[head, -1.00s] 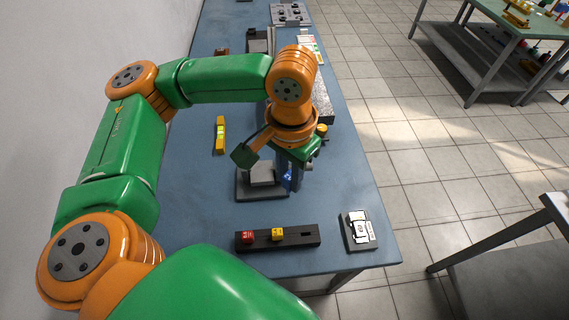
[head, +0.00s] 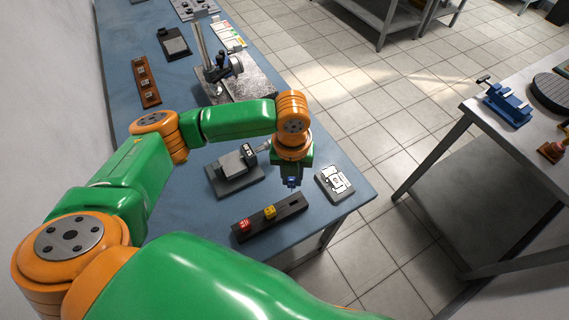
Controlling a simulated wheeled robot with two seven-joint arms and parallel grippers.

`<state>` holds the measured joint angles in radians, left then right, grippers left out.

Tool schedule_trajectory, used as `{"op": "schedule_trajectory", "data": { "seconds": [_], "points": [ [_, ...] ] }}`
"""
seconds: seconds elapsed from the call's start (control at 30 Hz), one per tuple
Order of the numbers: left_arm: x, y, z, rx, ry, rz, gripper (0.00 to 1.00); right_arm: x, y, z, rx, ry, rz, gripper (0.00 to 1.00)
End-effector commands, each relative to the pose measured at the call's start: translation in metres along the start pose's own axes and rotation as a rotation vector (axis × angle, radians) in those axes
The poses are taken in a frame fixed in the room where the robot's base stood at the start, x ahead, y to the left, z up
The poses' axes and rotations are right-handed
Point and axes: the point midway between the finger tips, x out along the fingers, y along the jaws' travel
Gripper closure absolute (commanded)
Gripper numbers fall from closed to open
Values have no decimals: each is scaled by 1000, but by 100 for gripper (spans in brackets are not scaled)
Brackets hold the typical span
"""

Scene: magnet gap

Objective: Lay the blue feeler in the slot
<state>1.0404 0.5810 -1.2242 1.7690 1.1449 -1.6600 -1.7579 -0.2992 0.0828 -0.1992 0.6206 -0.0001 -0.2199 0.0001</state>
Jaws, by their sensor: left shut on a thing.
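My left gripper (head: 291,184) hangs just above the right part of a long dark block (head: 246,228) on the blue table. It is shut on the blue feeler (head: 292,182), a small blue piece showing at the fingertips. The dark block holds a red piece (head: 244,225) at its left end and a yellow piece (head: 269,212) near its middle. The slot (head: 290,206) shows as a dark line in the block right of the yellow piece. I cannot tell whether the feeler touches the block. My right gripper is not in view.
A dark fixture with a grey block (head: 232,165) stands behind the long block. A plate with white pieces (head: 334,182) lies near the table's right edge. A granite stand (head: 240,88) with a post stands farther back. Bare blue table (head: 190,215) lies left of the block.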

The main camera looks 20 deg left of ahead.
Motion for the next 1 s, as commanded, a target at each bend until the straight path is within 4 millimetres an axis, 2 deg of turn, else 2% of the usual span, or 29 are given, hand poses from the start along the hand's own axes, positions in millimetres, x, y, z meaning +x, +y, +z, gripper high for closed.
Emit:
{"op": "schedule_trajectory", "data": {
  "seconds": [0.1,0.2,0.33,0.47,0.87,1.0],
  "points": [
    [14,-4,-4,389,8,6,100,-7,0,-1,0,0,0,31],
    [26,-6,-6,668,12,11,100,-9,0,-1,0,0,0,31],
    [35,-7,-8,888,14,16,100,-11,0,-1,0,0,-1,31],
    [38,-7,-9,961,16,17,100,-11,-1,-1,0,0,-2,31],
    [36,-8,-8,963,16,19,100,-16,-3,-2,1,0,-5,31],
    [51,-7,-8,963,16,18,100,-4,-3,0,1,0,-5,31]
  ]
}}
